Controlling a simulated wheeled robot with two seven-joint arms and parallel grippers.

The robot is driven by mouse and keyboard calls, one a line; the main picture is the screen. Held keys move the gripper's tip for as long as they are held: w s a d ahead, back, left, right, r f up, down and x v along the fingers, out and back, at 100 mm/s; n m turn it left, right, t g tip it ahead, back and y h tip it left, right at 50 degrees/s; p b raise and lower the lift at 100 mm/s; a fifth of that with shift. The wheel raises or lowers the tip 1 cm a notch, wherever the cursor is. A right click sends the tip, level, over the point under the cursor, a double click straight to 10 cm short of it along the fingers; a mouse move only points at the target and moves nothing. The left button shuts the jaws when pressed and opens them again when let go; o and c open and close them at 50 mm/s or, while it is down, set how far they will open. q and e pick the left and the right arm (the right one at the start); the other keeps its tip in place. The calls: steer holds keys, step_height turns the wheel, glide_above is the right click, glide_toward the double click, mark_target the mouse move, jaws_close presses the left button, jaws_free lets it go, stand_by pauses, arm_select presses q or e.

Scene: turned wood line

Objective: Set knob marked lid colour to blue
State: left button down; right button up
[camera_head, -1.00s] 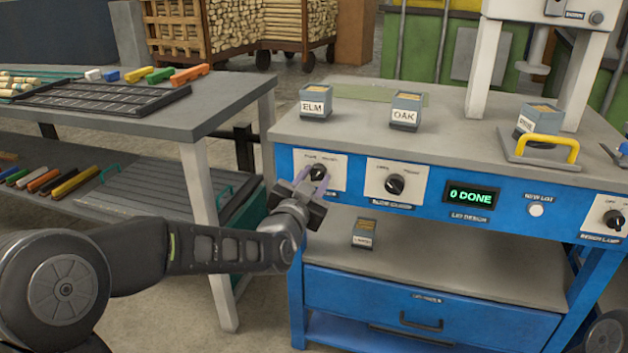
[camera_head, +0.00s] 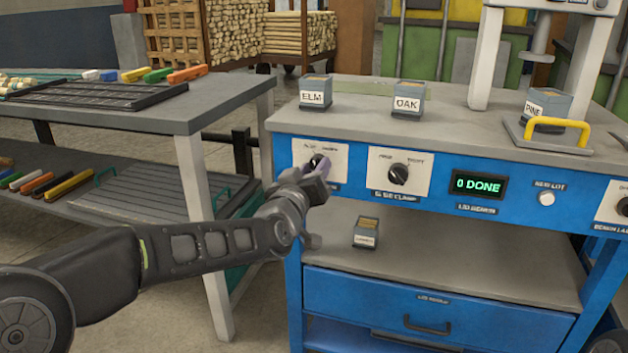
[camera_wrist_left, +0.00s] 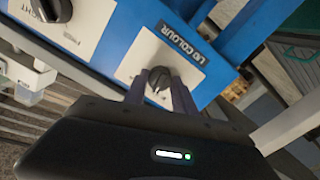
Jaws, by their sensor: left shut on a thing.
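The knob marked lid colour (camera_wrist_left: 158,85) is a black dial on a pale plate at the left of the blue bench front. The LID COLOUR label (camera_wrist_left: 176,42) shows in the left wrist view. In the head view the knob (camera_head: 317,161) is partly hidden by my gripper. My left gripper (camera_head: 321,168) is at this plate, its two fingers (camera_wrist_left: 160,92) shut on the knob from either side. The setting that the knob points at cannot be read clearly. My right gripper is not in view.
A second knob (camera_head: 398,173) sits to the right on its own plate. Beyond it are a green "0 DONE" display (camera_head: 478,186) and a white button (camera_head: 546,198). A grey table (camera_head: 215,105) is at left.

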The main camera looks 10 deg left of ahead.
arm_select(q)
steer(key=shift+n+b, duration=1.55)
steer(key=shift+n, duration=0.85)
steer(key=c, duration=1)
jaws_free()
steer(key=s, duration=0.4)
steer(key=s+p, duration=0.1)
steer(key=s, duration=0.2)
steer(key=shift+s+a, duration=0.2)
steer(key=shift+s, duration=0.2)
